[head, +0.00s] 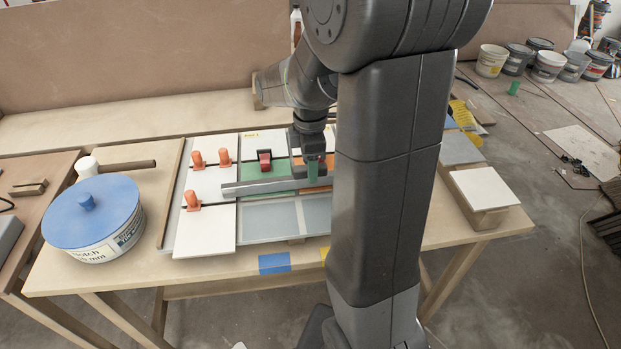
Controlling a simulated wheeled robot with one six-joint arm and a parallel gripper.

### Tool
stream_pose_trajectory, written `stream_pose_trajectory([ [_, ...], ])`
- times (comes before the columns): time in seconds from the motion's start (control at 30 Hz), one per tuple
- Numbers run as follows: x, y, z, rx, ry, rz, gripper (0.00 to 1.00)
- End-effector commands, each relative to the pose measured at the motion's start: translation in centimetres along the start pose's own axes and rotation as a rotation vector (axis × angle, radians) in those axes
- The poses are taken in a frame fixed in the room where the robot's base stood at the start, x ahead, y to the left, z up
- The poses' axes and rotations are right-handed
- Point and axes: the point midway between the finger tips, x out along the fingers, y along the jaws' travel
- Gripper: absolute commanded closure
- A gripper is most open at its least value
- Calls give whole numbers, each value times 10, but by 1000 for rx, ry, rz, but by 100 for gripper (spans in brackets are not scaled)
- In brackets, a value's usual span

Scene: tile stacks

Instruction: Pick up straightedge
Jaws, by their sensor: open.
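The straightedge (258,187) is a long grey metal bar lying left to right across the tiles in the middle of the workbench. Its right part is hidden behind my gripper and my arm. My gripper (313,170) points down at the right part of the bar and is open. The fingertips are small and partly hidden, so I cannot tell whether they are around the bar, touching it or just above it.
White tiles (207,228), a green tile (270,171) and orange clips (196,160) surround the bar. A red-and-black tool (265,162) stands just behind it. A blue-lidded bucket (95,215) and a white-headed mallet (125,166) are at left. A tile stack (484,188) is at right.

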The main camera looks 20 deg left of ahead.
Motion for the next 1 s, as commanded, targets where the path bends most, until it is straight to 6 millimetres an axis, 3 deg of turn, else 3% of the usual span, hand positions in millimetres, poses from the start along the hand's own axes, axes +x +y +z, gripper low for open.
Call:
stream_pose_trajectory([
  [0.1,10,0,0,0,0,0,51],
  [0.33,11,0,0,0,0,2,51],
  [0.6,11,0,0,0,0,2,100],
  [0.87,9,1,0,0,1,3,100],
  [1.0,-5,1,0,0,1,6,100],
])
